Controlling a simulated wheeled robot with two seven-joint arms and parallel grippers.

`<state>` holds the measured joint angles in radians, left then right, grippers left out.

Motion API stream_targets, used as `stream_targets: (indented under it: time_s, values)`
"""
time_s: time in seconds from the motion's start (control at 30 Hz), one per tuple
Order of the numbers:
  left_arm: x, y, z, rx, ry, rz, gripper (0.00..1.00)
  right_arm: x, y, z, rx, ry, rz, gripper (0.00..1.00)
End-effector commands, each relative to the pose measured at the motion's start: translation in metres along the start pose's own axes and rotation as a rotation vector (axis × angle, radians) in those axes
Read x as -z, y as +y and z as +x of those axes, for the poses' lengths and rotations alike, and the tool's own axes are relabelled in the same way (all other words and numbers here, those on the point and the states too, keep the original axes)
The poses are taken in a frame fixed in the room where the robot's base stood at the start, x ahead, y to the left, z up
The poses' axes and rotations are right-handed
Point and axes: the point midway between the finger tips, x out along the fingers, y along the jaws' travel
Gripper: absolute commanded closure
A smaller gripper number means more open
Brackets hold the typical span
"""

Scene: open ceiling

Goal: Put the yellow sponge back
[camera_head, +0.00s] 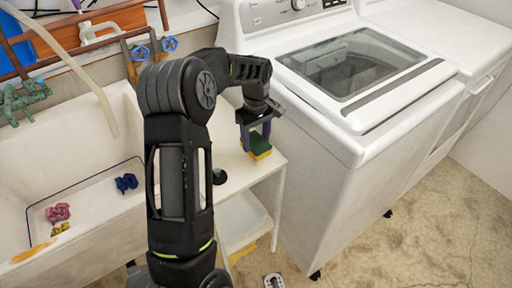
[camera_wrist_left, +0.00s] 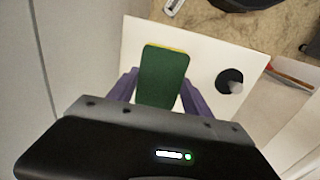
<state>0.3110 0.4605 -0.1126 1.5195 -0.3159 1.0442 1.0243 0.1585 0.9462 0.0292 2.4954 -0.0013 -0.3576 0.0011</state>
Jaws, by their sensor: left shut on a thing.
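The yellow sponge (camera_head: 260,154) has a dark green top layer. It is at the top of a narrow white shelf unit (camera_head: 236,172) between the sink and the washer. My left gripper (camera_head: 256,138) is shut on it, pointing down from above. In the left wrist view the sponge (camera_wrist_left: 163,78) shows its green face between the two purple fingers, with a thin yellow edge at the far end. I cannot tell whether the sponge touches the shelf top. My right gripper is in neither view.
A white washer (camera_head: 330,130) stands close on the right. A white sink (camera_head: 95,200) on the left holds crumpled blue (camera_head: 126,182) and pink (camera_head: 58,212) cloths. A black round item with a pale knob (camera_wrist_left: 230,82) stands on the shelf top beside the sponge.

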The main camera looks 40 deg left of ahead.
Motion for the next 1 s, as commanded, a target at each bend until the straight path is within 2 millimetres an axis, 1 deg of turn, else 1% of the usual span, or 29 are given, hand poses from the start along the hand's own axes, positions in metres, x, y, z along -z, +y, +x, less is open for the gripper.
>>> stream_targets:
  time_s: [0.27,0.37,0.5,0.57,0.83,0.97,1.0]
  values:
    - [0.0,0.0,0.002,0.0,0.0,0.0,0.75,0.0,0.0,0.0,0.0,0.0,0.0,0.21]
    - [-0.001,-0.001,0.012,0.003,-0.003,0.0,0.75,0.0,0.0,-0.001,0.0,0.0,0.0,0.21]
    - [-0.001,0.0,0.031,0.002,-0.003,0.0,0.75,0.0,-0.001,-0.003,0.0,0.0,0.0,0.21]
    - [-0.001,0.0,0.036,0.001,-0.002,0.0,0.75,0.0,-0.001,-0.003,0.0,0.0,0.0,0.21]
    - [0.0,0.0,0.038,0.0,0.0,0.0,0.75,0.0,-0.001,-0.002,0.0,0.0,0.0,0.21]
    - [-0.001,0.0,0.042,0.0,-0.001,0.0,0.75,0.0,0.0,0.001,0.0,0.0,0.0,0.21]
    - [0.0,0.0,0.041,-0.001,0.0,0.0,0.4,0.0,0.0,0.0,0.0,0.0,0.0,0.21]
